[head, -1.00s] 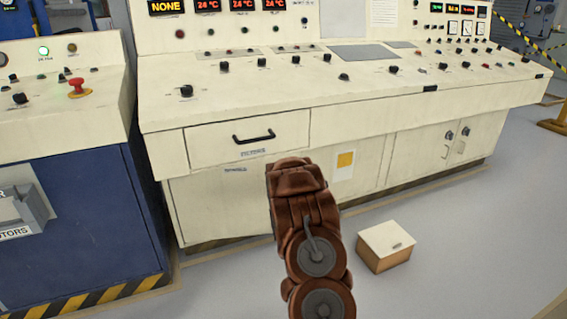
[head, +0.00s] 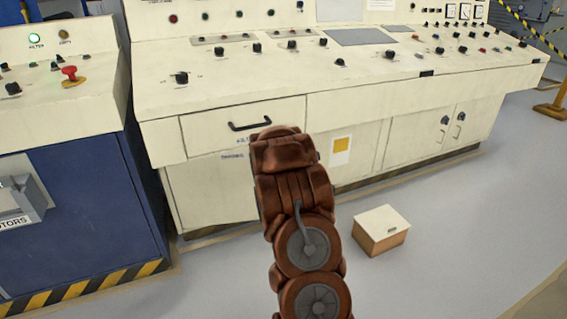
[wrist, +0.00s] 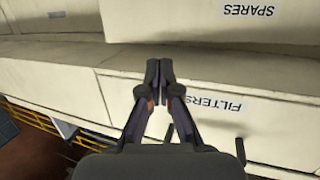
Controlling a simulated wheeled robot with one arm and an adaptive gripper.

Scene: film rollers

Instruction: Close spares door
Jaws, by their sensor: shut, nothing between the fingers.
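The spares door (head: 208,192) is the cream panel under the drawer on the console's left part; my arm hides its right part in the head view. In the wrist view, which is upside down, the spares door (wrist: 190,22) is at the top with its SPARES label. It looks nearly flush with the console front; I cannot tell whether it is fully shut. My gripper (wrist: 159,66) is shut and empty, its fingertips in front of the strip between the spares door and the FILTERS drawer (wrist: 265,118). In the head view the gripper is hidden behind my arm.
The drawer (head: 195,130) with a black handle (head: 249,124) is closed above the door. A blue cabinet (head: 85,210) stands close on the left. A small cream-topped box (head: 380,230) sits on the floor right of my arm. Grey floor is clear around it.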

